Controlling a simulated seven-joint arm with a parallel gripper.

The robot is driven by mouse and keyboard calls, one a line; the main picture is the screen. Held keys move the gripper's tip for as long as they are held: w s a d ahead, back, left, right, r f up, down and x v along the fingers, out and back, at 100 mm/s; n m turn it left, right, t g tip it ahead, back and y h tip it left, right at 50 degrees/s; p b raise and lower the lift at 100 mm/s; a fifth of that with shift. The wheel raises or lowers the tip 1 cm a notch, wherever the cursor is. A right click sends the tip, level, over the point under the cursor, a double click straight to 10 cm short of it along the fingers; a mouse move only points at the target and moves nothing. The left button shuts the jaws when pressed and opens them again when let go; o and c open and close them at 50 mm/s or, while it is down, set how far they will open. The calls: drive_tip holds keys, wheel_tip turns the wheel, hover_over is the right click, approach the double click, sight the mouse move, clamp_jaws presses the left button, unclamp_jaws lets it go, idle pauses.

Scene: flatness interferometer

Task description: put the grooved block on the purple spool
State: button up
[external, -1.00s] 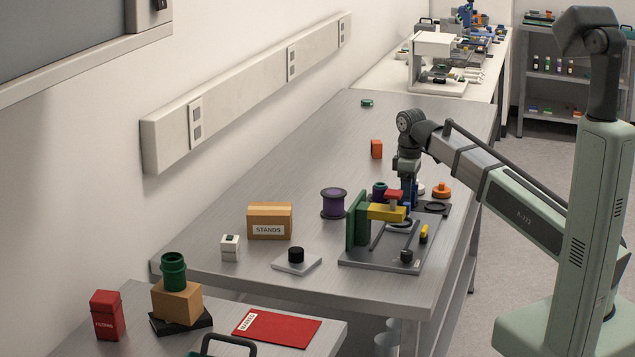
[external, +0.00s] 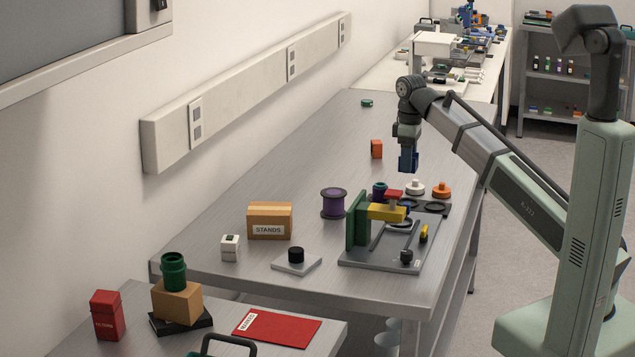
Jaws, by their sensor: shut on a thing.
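My gripper (external: 408,151) is raised above the far end of the grey fixture plate, pointing down. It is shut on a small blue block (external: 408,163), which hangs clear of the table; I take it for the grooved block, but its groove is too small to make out. The purple spool (external: 333,204) stands upright on the table, to the left of and below my gripper in the picture. It has dark flanges, and its top is clear.
The grey plate (external: 388,258) carries a green upright (external: 357,220), a yellow bar (external: 386,212) and several small parts. An orange block (external: 376,149) stands behind the spool. A STANDS box (external: 270,221) is left of it.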

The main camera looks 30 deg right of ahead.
drive_tip(key=a+n, duration=0.1)
drive_tip(key=a, duration=0.5)
wheel_tip(320, 180, up, 5)
drive_tip(key=m, duration=0.1)
hover_over(334, 192)
wheel_tip(334, 192, down, 9)
drive_tip(key=shift+f, duration=0.15)
drive_tip(key=shift+f, duration=0.15)
drive_tip(key=o, duration=1.2)
drive_tip(key=shift+o, duration=0.2)
wheel_tip(334, 192, up, 12)
